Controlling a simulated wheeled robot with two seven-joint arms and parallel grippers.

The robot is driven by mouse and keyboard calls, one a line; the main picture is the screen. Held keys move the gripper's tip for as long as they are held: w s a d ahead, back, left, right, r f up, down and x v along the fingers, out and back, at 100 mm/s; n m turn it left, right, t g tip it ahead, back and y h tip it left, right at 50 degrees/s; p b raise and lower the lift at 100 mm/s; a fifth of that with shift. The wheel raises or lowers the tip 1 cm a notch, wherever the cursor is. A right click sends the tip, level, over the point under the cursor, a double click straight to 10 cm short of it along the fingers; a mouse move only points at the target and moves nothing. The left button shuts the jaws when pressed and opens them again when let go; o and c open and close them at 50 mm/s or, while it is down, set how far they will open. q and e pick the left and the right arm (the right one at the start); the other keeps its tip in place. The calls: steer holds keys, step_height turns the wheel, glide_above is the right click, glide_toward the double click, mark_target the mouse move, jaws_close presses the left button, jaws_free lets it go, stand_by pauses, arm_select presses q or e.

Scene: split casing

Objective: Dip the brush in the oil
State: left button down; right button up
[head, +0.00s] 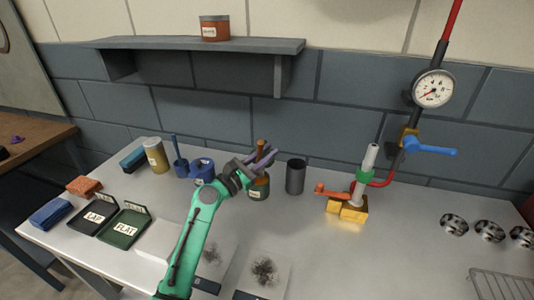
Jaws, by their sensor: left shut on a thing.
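My left gripper (264,158), on the green arm, is shut on the brush, whose brown handle (261,145) stands up between the purplish fingers. The brush's lower end is hidden by the gripper and by the tin below it. My right gripper is not in view.
A dark cup (296,177) stands close right of the tin. Further right is a valve stand (348,208) with an orange lever; a gauge (433,88) hangs above. LAP and FLAT trays (124,229) lie front left.

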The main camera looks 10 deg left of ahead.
arm_select(q)
steer(key=shift+w, duration=0.1)
steer(key=shift+f+b, duration=0.35)
steer(key=shift+f, duration=0.05)
stand_by(0.3)
steer(key=shift+f, duration=0.15)
stand_by(0.3)
steer(key=shift+f, duration=0.15)
stand_by(0.6)
step_height(320, 180, up, 7)
steer(key=p, duration=0.7)
stand_by(0.5)
